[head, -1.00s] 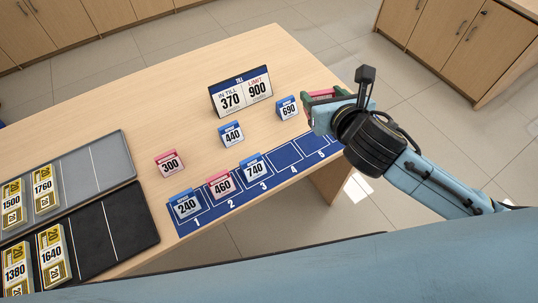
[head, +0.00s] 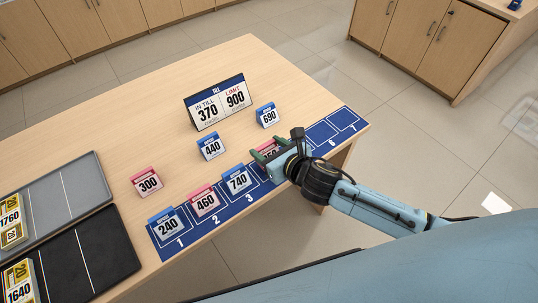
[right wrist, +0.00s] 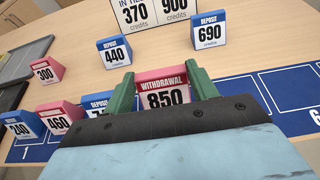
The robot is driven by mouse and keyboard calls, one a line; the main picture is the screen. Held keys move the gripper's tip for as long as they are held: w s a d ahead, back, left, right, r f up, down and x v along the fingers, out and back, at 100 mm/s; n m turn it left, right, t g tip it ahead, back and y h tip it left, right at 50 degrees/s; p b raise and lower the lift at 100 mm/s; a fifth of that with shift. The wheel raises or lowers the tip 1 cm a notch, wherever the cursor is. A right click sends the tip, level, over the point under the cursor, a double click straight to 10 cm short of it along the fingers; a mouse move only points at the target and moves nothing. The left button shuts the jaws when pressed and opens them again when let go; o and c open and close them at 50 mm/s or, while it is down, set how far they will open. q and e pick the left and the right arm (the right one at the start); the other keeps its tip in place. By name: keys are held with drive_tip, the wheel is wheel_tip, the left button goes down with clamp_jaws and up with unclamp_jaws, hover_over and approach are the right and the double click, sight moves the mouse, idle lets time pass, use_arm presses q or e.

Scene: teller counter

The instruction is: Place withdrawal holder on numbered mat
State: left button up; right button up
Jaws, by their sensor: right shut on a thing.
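My right gripper (head: 266,156) is shut on a pink withdrawal holder (right wrist: 163,88) marked 850, seen between the green fingers in the right wrist view. In the head view the held holder is over the blue numbered mat (head: 337,127), around the fourth space, partly hidden by the gripper. I cannot tell whether it touches the mat. On the mat stand a blue 240 holder (head: 167,223) on space 1, a pink 460 holder (head: 203,201) on space 2 and a blue 740 holder (head: 237,181) on space 3. The mat's right-hand spaces are empty. My left gripper is not in view.
Behind the mat stand a pink 300 holder (head: 147,182), a blue 440 holder (head: 211,147), a blue 690 holder (head: 267,115) and the till sign (head: 218,103) reading 370 and 900. Grey (head: 92,177) and black (head: 118,262) trays with banknote bundles lie at left.

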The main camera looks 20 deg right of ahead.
sight(269, 154)
drive_tip(key=shift+f, duration=0.95)
drive_tip(key=shift+f+b, duration=0.25)
drive_tip(key=shift+b, duration=0.1)
drive_tip(key=shift+r, duration=0.1)
drive_tip(key=shift+f, duration=0.2)
drive_tip(key=o, duration=1)
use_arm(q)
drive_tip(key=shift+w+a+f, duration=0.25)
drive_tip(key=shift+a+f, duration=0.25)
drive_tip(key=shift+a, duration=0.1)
